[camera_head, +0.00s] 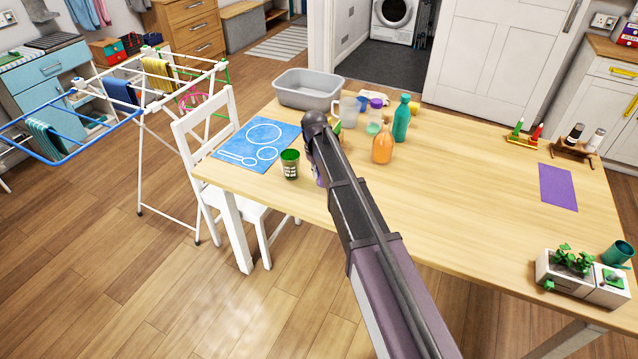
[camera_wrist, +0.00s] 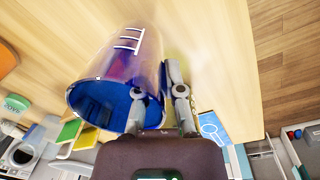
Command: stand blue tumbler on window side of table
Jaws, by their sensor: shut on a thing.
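The blue tumbler (camera_wrist: 112,80) fills the left of the wrist view, glossy and see-through, with white ladder-like marks on its side and its open rim towards the camera. My gripper (camera_wrist: 172,82) is shut on it at the wall by the rim. In the head view my arm hides most of the grip; only a small blue-purple patch shows beside my wrist, above the table (camera_head: 460,165). I cannot tell how far the tumbler is above the tabletop or how it is tilted. No window is in view.
An orange bottle (camera_head: 383,150), a teal bottle (camera_head: 402,118), a clear jug (camera_head: 349,111) and a grey tub (camera_head: 308,88) stand beyond my arm. A planter (camera_head: 580,275) is at the right. The table's middle right is clear.

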